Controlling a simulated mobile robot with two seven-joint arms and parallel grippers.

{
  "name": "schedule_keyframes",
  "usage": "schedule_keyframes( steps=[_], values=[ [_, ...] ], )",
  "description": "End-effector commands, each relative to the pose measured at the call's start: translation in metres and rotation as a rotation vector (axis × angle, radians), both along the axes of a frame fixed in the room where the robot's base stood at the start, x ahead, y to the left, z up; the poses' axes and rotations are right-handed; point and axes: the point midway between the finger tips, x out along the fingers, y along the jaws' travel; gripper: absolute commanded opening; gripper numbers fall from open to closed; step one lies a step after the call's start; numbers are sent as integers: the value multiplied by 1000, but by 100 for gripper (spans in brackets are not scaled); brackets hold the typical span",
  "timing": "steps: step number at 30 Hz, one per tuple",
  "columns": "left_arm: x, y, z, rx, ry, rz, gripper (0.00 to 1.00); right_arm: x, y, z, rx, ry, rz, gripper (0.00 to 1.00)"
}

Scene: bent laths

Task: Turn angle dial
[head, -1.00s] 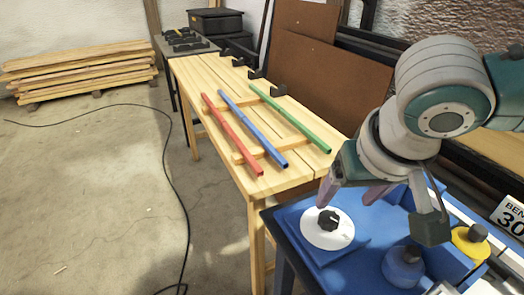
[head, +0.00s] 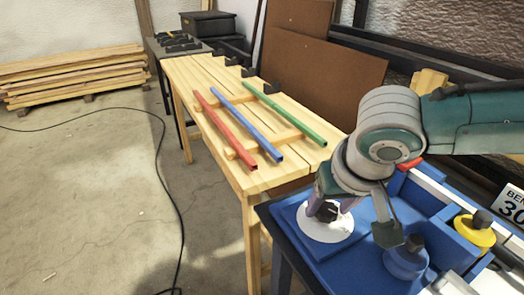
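The angle dial is a white disc (head: 318,229) with a black knob (head: 327,211) on a blue plate at the near left of the blue bench in the head view. My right gripper (head: 336,205) is down at the dial, with its pinkish fingertips at the knob. The gripper and wrist hide part of the knob and the disc's far edge. I cannot tell whether the fingers are closed on the knob. My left gripper is not in view.
A blue round knob (head: 406,260) and a yellow disc (head: 475,233) with a dark knob stand to the right. A sign reading "30" (head: 510,208) is at the right edge. Red, blue and green laths lie on the wooden table (head: 265,181) beyond.

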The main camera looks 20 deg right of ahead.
Motion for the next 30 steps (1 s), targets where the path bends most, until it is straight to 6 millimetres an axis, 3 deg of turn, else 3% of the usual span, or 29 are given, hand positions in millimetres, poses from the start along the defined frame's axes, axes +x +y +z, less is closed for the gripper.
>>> schedule_keyframes(
  steps=[2,15,23,30],
  values=[
    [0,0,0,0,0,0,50,0,0,0,0,0,0,51],
    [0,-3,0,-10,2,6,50,0,0,0,-1,0,0,1],
    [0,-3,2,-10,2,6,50,-1,0,0,0,1,5,0],
    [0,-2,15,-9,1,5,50,-2,-2,3,1,4,78,0]
  ],
)
